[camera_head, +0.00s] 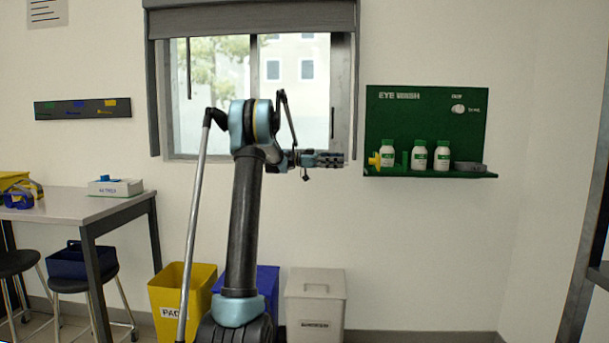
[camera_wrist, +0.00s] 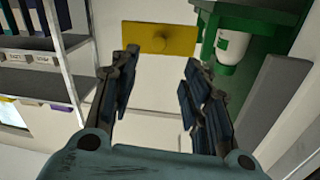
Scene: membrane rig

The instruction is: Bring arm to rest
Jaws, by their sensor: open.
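My gripper (camera_head: 345,159) is at the end of my raised arm, in front of the wall between the window and the green eye wash board. It points to the right in the head view. In the wrist view my gripper (camera_wrist: 160,75) has its two dark fingers spread apart, with nothing between them. The fingers are open and empty.
The eye wash board (camera_head: 427,105) carries several white bottles on its shelf, right of my gripper. A grey table (camera_head: 130,205) with a small box (camera_head: 115,187) stands at left. A yellow bin (camera_head: 170,300) and a white bin (camera_head: 315,300) stand on the floor.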

